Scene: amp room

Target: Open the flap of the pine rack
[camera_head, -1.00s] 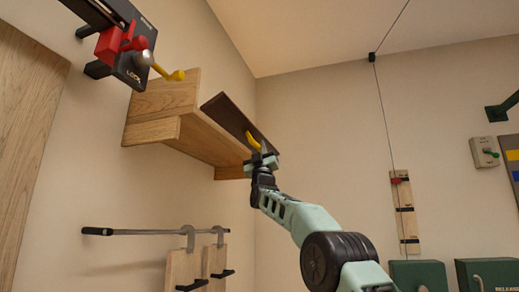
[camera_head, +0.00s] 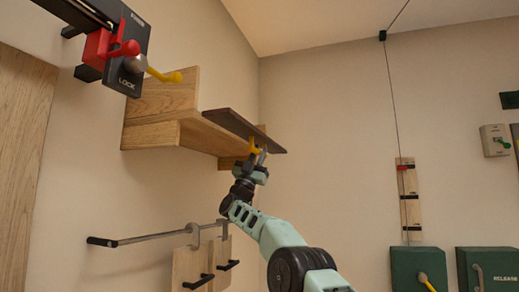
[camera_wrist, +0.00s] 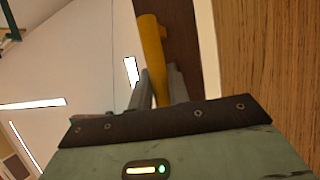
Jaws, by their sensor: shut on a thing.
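The pine rack (camera_head: 165,115) is a pale wooden shelf high on the left wall in the head view. Its dark brown flap (camera_head: 238,124) stands out from the rack's front, seen as a thin slanted board close to edge-on. A yellow handle (camera_head: 254,143) hangs from the flap's underside near its right end. My gripper (camera_head: 259,157) reaches up from below and is shut on this handle. In the wrist view the yellow handle (camera_wrist: 151,55) runs between the fingers of my gripper (camera_wrist: 158,85), with the dark flap (camera_wrist: 183,45) behind it. The rack's inside is hidden.
A black LOCK unit (camera_head: 132,60) with red and yellow parts is mounted above left. A metal rail (camera_head: 150,239) with hanging boards sits below the rack. A cable and green boxes (camera_head: 420,268) are at right. The space around my arm is clear.

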